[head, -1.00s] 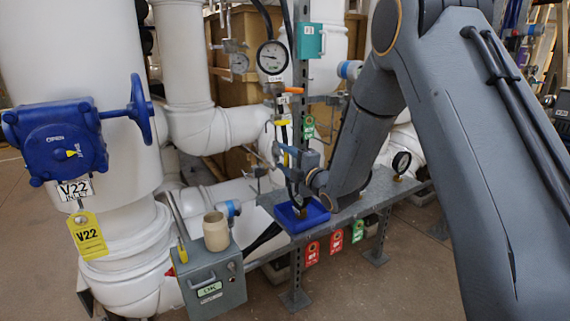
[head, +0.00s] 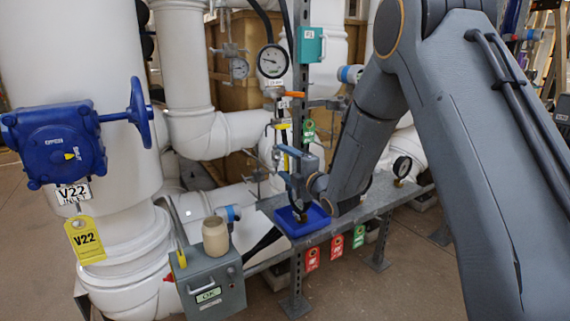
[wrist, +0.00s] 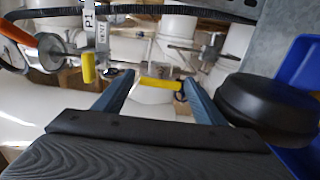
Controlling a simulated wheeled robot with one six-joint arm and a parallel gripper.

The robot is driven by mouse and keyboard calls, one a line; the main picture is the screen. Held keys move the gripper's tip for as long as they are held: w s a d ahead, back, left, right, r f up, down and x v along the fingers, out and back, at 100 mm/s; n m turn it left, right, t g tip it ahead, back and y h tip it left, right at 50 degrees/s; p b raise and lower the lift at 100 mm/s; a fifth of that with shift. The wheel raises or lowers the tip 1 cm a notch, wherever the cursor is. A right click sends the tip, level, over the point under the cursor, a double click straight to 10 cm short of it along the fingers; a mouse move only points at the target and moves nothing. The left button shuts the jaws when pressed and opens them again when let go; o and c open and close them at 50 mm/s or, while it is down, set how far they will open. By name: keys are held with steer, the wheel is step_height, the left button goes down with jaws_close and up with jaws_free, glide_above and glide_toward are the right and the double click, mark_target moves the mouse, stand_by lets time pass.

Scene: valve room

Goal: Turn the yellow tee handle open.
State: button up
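A yellow tee handle (wrist: 160,83) shows in the wrist view as a short crossbar, lying between and just beyond my fingertips. My gripper (wrist: 158,80) is open, with one blue finger on each side of the bar. The right finger looks close to the bar's right end, and a gap shows at its left end. I cannot tell whether either finger touches it. In the head view my gripper (head: 292,165) is by the metal post above the bench, small and partly hidden by my wrist.
A yellow lever (wrist: 88,68) and an orange handle (wrist: 16,30) are at the left of the wrist view. A dark round object (wrist: 265,103) is close on the right. A blue tray (head: 302,219) lies on the bench (head: 355,207). A grey box (head: 213,283) reads OK.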

steer(key=v, duration=0.7)
steer(key=shift+s+d+b, duration=0.25)
steer(key=shift+s+b, duration=0.05)
steer(key=shift+b, duration=0.15)
steer(key=shift+s, duration=0.1)
